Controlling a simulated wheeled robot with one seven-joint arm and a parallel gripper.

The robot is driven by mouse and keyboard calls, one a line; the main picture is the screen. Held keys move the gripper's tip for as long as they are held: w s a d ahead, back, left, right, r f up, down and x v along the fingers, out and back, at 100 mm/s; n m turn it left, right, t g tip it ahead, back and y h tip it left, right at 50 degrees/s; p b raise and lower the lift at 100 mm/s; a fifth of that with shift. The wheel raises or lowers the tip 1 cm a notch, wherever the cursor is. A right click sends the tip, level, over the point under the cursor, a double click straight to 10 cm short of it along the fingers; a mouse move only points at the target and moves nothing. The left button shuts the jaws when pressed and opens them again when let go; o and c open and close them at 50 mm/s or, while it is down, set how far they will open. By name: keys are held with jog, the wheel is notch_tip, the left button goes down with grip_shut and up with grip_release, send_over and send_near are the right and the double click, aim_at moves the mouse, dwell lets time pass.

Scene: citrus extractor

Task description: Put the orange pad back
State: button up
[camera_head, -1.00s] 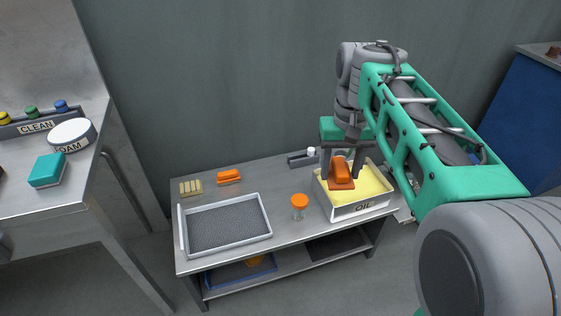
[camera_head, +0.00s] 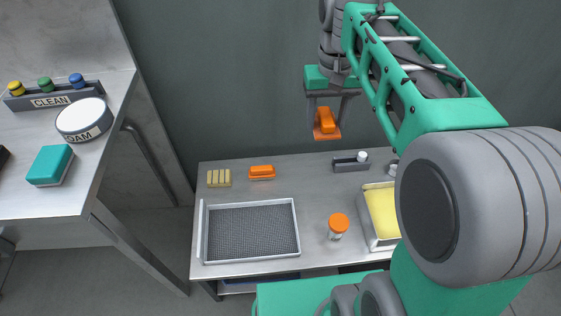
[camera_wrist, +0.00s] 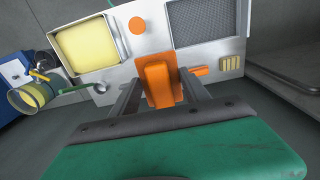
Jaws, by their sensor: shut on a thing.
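My gripper (camera_head: 325,112) is shut on an orange pad (camera_head: 325,130), gripping its raised handle part. It holds the pad up in the air, in front of the wall and above the back of the low table (camera_head: 310,190). The held pad also shows between the fingers in the wrist view (camera_wrist: 158,84). A second orange pad (camera_head: 262,172) lies at the back of the table, beside a beige ribbed block (camera_head: 219,178); it shows in the wrist view too (camera_wrist: 200,70). The white oil tray (camera_head: 370,228) with yellow content stands at the right, partly hidden by my arm.
A grey mesh-floored tray (camera_head: 298,228) takes the table's left front. An orange-capped jar (camera_head: 338,224) stands between the trays. A small dark holder (camera_head: 350,163) sits at the back. A higher bench at left carries a teal sponge (camera_head: 50,165) and a round foam tub (camera_head: 84,120).

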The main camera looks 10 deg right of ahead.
notch_tip(320, 180, down, 28)
jog(key=w+a+b, duration=0.1)
jog(key=w+b, duration=0.2)
jog(key=b, duration=1.4)
send_over(301, 174)
notch_tip(301, 174, down, 10)
jog(key=shift+d+r, duration=0.15)
jog(key=shift+r, duration=0.1)
notch_tip(301, 174, down, 3)
jog(key=shift+f+b, duration=0.1)
jog(key=shift+b, duration=0.85)
jog(key=shift+r, duration=0.2)
jog(key=shift+f, duration=0.15)
jog(key=o, duration=1.2)
